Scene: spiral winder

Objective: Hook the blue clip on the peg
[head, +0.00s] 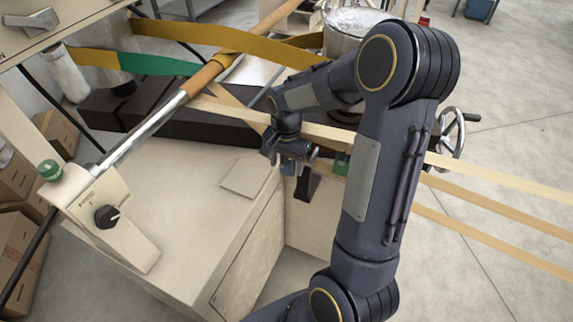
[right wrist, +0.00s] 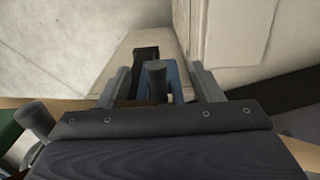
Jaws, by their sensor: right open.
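In the right wrist view, my right gripper (right wrist: 160,82) is open, with one grey finger on each side. A blue piece, seemingly the blue clip (right wrist: 176,82), lies between the fingers with a gap beside it. My left gripper is out of view.
A metal handwheel (head: 451,132) stands at the right. The cabinet top (head: 170,190) is mostly clear.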

